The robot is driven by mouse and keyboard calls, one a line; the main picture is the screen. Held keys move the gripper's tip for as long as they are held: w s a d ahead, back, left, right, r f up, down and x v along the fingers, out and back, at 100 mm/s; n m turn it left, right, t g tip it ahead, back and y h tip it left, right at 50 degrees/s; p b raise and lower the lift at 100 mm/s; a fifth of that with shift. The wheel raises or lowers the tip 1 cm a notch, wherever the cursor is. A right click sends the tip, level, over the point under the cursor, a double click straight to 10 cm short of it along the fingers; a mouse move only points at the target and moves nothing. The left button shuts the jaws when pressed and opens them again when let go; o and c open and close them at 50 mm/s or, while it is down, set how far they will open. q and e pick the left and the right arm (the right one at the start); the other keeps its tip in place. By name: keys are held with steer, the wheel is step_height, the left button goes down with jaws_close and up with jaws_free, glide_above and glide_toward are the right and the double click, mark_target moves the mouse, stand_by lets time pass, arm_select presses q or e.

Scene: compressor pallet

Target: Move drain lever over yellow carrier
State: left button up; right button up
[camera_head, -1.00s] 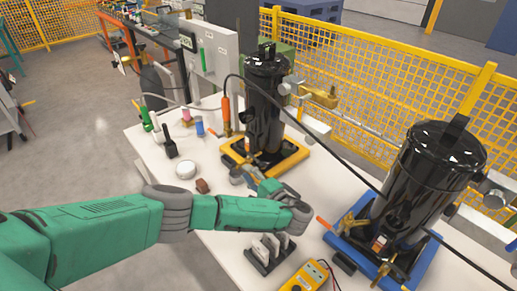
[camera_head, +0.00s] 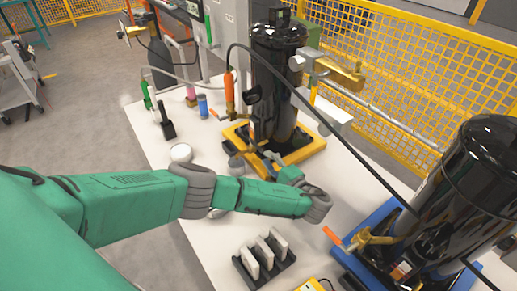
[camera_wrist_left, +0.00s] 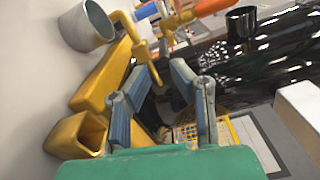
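The yellow carrier (camera_head: 310,150) stands on the white table under a tall black compressor (camera_head: 277,70). My left gripper (camera_head: 268,162) is low at its front edge, beside a small grey cup (camera_head: 235,163). In the left wrist view, the gripper's fingers (camera_wrist_left: 164,70) are parted, with brass pipework (camera_wrist_left: 141,50) just beyond them. An orange lever handle (camera_wrist_left: 208,6) shows at the top edge there; the carrier's yellow frame (camera_wrist_left: 103,78) is at left. I cannot tell whether the fingers touch the lever. My right gripper is out of view.
A blue carrier (camera_head: 352,268) with a second black compressor (camera_head: 475,190) stands at right; its orange handle (camera_head: 332,235) sticks out towards my arm. A black rack (camera_head: 265,268) is in front. A black hose (camera_head: 345,145) crosses above the table.

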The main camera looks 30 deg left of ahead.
mark_target(252, 141)
arm_select(q)
steer(key=shift+w+a+r, duration=0.1)
steer(key=shift+w+a, duration=0.1)
steer(key=shift+w, duration=0.05)
steer(key=x, duration=0.6)
steer(key=shift+s+a, duration=0.1)
steer(key=shift+a, duration=0.3)
steer(key=shift+d+r, duration=0.1)
steer(key=shift+d, duration=0.15)
jaws_close()
steer(key=shift+d, duration=0.15)
